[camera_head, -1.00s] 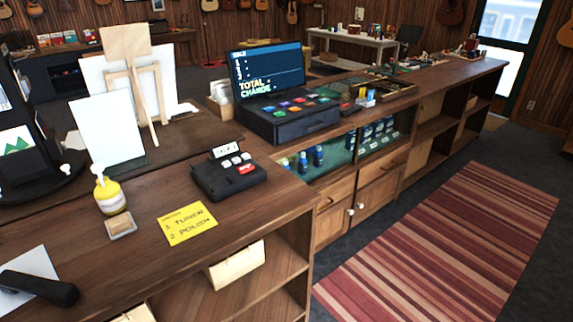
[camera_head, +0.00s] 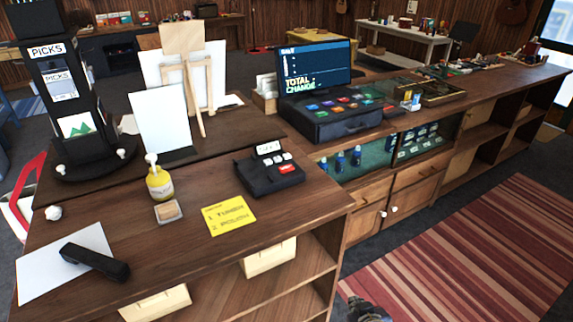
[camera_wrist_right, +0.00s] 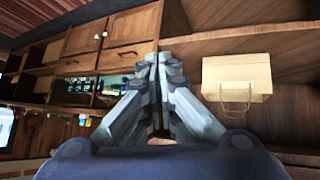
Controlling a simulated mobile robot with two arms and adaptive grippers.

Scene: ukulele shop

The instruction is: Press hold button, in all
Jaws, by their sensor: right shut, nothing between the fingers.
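A small black desk device (camera_head: 270,180) sits on the wooden counter, with a tilted little display (camera_head: 268,148), a few white buttons (camera_head: 279,159) and one red button (camera_head: 287,169). The button lettering is too small to read, so I cannot tell which one is hold. A black handset-like object (camera_head: 95,262) lies on a white sheet at the counter's left. The tip of my right gripper (camera_head: 368,308) shows at the bottom edge, in front of the counter and well away from the device. In the right wrist view it (camera_wrist_right: 160,62) is shut and empty. My left gripper is not in view.
Open shelves with a cream box (camera_head: 268,257) are below the countertop.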

